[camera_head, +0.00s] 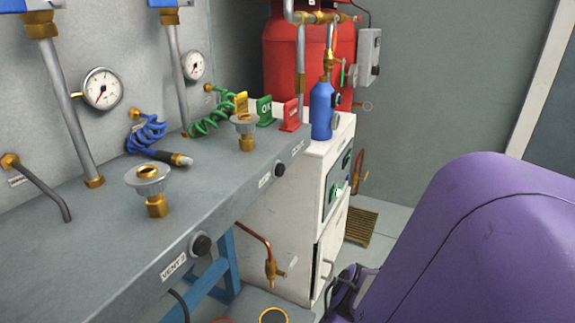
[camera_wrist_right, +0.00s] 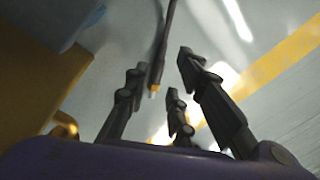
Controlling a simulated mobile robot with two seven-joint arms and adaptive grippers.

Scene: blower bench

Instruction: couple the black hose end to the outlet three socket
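The black hose (camera_wrist_right: 165,45) hangs down in the right wrist view. Its end (camera_wrist_right: 154,91) has a yellow-brass collar and a pale tip. My right gripper (camera_wrist_right: 160,95) has its dark fingers spread, with the hose end showing between them; I see no finger closed on it. Round black fittings sit on the bench's front face, one (camera_head: 200,245) near a label like "VENT 2", another (camera_head: 279,169) farther back. I cannot tell which is outlet three. My left gripper is out of view.
The grey bench (camera_head: 110,250) carries brass fittings with clear collars (camera_head: 148,180), a blue coiled hose (camera_head: 147,137) and a green one (camera_head: 212,118). A blue bottle (camera_head: 322,110) stands on the white cabinet (camera_head: 285,235). A copper pipe with valve (camera_head: 270,262) sticks out below the bench.

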